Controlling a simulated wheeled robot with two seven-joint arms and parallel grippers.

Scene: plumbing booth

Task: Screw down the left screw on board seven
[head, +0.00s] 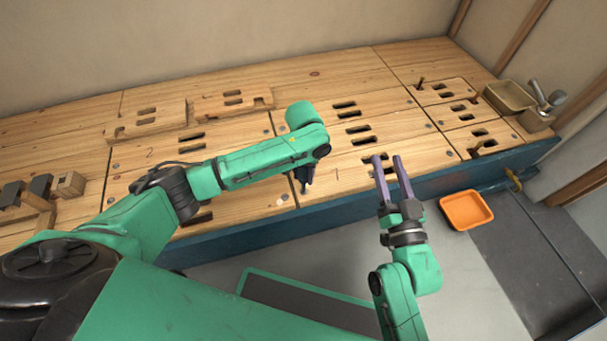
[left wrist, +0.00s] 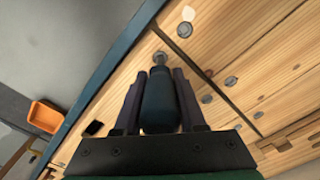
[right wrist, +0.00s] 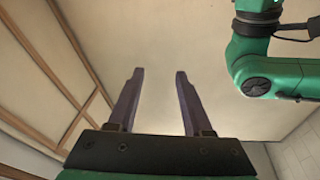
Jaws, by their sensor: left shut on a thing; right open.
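My left gripper (head: 304,184) is low over the front of the wooden bench, pointing down. In the left wrist view, its fingers (left wrist: 157,80) are shut on the dark teal handle of a tool (left wrist: 160,102), likely a screwdriver. The tool's far end is close to a round grey screw head (left wrist: 160,57); whether they touch I cannot tell. Another screw head (left wrist: 184,29) lies beside it, near a board seam. My right gripper (head: 388,168) is open and empty in front of the bench edge; its fingers also show apart in the right wrist view (right wrist: 154,100). Board seven's number is not readable.
Slotted wooden boards (head: 360,105) cover the bench, which has a blue front edge (head: 240,236). An orange tray (head: 466,210) lies at the right, below the bench. A tan bin (head: 510,97) and a metal tap (head: 545,98) stand at the far right.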

